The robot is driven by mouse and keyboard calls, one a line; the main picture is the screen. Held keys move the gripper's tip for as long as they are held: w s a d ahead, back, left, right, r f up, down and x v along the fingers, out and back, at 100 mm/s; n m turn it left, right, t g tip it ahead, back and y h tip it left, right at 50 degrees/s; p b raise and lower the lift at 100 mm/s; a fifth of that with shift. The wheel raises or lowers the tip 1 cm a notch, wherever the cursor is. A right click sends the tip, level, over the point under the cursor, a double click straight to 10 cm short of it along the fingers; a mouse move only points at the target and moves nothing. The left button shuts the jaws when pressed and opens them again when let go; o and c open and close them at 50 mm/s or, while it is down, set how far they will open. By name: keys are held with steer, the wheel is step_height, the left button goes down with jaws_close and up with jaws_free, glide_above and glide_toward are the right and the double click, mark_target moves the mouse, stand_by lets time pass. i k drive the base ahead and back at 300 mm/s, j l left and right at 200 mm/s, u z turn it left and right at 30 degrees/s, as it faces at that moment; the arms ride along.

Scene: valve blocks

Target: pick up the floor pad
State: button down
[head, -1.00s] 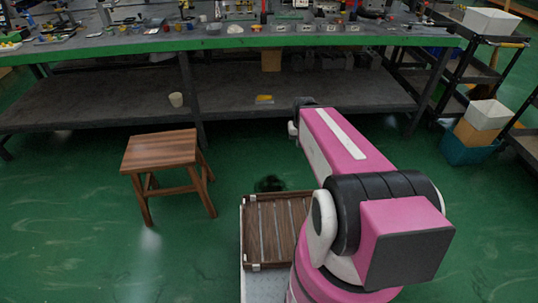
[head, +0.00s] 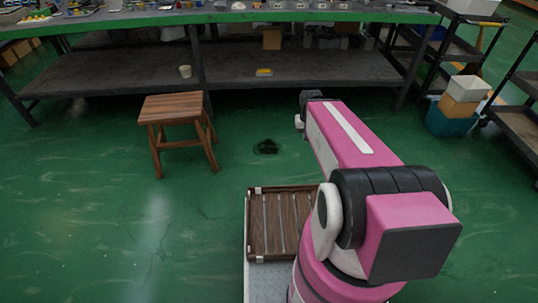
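A small, dark, roughly round patch (head: 267,146) lies flat on the green floor, between the stool and my arm. It is the only thing on the open floor that could be the floor pad, but it is too small and dark to be sure. My pink and white arm reaches forward to the right of it. My gripper cannot be made out; the arm's far end shows only dark and white joint parts, and anything below them is hidden.
A wooden stool (head: 172,108) stands left of the dark patch. A long workbench (head: 230,17) with a lower shelf spans the back. A slatted wooden tray (head: 250,222) sits in front, beside my arm. Bins (head: 452,118) and carts stand at right. Floor around the patch is clear.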

mark_target(267, 72)
steer(key=i+j+z, duration=0.15)
steer(key=i, duration=0.4)
steer(key=i+j+z, duration=0.15)
steer(key=i+j, duration=0.3)
steer(key=i+j+z, duration=0.1)
steer(key=i+j, duration=0.35)
steer(key=i, duration=0.2)
steer(key=i+j, duration=0.15)
steer(key=i, duration=0.25)
steer(key=i+j+z, duration=0.15)
steer(key=i, duration=0.3)
